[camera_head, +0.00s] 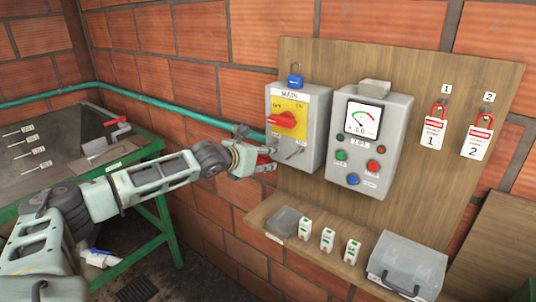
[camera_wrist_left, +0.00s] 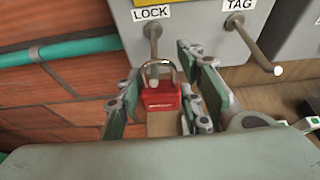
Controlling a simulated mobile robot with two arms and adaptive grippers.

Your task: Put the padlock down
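A red padlock (camera_wrist_left: 161,96) with a silver shackle hangs upright below the LOCK peg (camera_wrist_left: 153,40). Its shackle is at the peg's end and appears to be around it. It also shows in the head view (camera_head: 264,159), small and partly hidden. My left gripper (camera_head: 255,148) is at the lower left of the MAIN switch box (camera_head: 309,105). In the left wrist view its fingers (camera_wrist_left: 161,92) stand either side of the padlock, with a gap at least on the left, so it looks open. My right gripper is not in view.
The TAG peg (camera_wrist_left: 263,50) is beside the LOCK peg. A meter box (camera_head: 370,138) stands to the right. A shelf below holds a grey case (camera_head: 407,264) and several small boxes. Two red-shackled tags (camera_head: 434,135) hang at right. A green table (camera_head: 150,145) stands left.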

